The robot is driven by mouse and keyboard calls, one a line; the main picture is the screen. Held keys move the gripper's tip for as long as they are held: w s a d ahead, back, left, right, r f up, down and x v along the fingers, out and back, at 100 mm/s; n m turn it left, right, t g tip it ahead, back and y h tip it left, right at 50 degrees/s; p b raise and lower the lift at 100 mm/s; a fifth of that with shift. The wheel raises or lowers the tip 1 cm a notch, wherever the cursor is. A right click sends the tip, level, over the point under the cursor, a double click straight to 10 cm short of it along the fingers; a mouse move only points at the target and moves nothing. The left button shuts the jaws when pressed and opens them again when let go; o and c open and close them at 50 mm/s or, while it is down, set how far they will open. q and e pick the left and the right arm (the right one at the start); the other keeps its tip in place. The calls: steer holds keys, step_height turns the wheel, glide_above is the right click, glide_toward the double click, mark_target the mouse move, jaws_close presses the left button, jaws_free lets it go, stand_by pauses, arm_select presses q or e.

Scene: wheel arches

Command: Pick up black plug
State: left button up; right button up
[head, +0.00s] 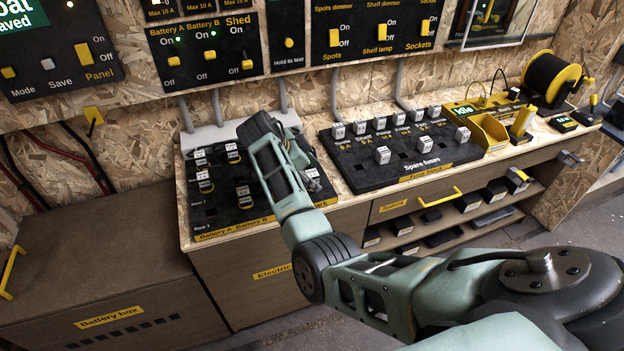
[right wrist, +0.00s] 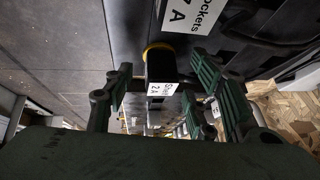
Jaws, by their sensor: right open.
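A black plug (right wrist: 160,66) with a yellow ring and a white label reading "2 A" stands between the fingers of my right gripper (right wrist: 168,84) in the right wrist view. The gripper is open, with a finger on each side of the plug; I cannot tell whether either touches it. In the head view, my right gripper (head: 302,160) is over the right side of the black fuse board (head: 213,212) and partly hides it. Several black plugs with white labels, such as one plug (head: 244,197), stand in rows there. My left gripper is not in view.
A spare fuses board (head: 420,162) with several white-labelled fuses lies to the right on the bench. Yellow bins (head: 487,132) and a cable reel (head: 553,78) stand farther right. Switch panels (head: 205,50) line the wall behind. A large "Sockets" label (right wrist: 190,14) shows near the gripper.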

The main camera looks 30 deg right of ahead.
steer(key=shift+d+f, duration=0.25)
steer(key=shift+f, duration=0.1)
steer(key=shift+c, duration=0.2)
jaws_close()
steer(key=shift+r, duration=0.1)
